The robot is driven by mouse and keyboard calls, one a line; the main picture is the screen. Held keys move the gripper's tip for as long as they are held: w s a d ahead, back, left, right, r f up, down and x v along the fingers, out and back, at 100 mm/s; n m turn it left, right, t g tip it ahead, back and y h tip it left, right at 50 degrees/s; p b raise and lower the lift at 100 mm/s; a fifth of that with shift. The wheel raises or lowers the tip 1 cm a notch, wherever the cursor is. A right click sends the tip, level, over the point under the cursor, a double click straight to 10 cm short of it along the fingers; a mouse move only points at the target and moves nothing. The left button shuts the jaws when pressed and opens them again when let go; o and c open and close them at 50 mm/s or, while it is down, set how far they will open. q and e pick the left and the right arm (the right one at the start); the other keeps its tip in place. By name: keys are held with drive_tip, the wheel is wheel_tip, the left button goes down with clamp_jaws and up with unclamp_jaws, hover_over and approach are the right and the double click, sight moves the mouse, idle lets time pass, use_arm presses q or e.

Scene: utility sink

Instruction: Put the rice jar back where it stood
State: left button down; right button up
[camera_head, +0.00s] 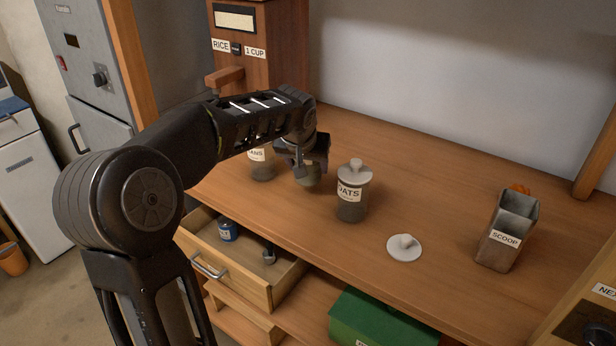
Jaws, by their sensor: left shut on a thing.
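My right gripper is out of view.
A metal SCOOP holder (507,235) stands at the right. A wooden dispenser (262,70) labelled RICE and 1 CUP is at the back left. An open drawer (258,290) below the counter holds a blue tin (227,231). A green box (375,322) sits underneath. The back right counter is clear.

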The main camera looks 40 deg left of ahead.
use_arm(q)
drive_tip(key=shift+f, duration=1.8)
drive_tip(key=shift+f, duration=0.1)
drive_tip(key=shift+f, duration=0.15)
drive_tip(key=shift+c, duration=2.2)
unclamp_jaws()
drive_tip(key=shift+r, duration=0.35)
drive_tip(key=v, duration=1.2)
drive_tip(key=shift+b, duration=0.35)
